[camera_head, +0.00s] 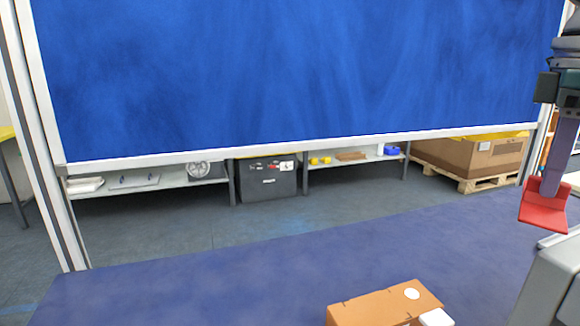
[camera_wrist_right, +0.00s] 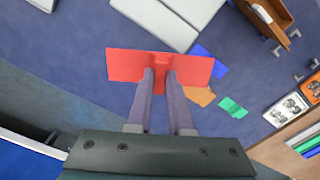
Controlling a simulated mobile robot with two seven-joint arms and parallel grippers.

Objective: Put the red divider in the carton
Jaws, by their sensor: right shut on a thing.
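The red divider (camera_head: 543,218) is a flat red piece with an upright tab. My right gripper (camera_head: 549,184) is shut on that tab and holds the divider high at the right of the head view. In the right wrist view, the red divider (camera_wrist_right: 125,65) spans both fingertips (camera_wrist_right: 160,75). A brown cardboard carton (camera_head: 375,308) stands on the blue table at the bottom of the head view, apart from the divider and cut off by the frame edge. A brown box-like thing (camera_wrist_right: 282,18) shows at the top right of the wrist view. My left gripper is out of view.
The blue table top (camera_head: 200,285) is clear left of the carton. A grey block-like thing (camera_head: 552,285) stands at the right edge. In the wrist view, blue, orange and green flat pieces (camera_wrist_right: 232,108) lie beyond the divider. A large blue panel (camera_head: 300,70) hangs behind the table.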

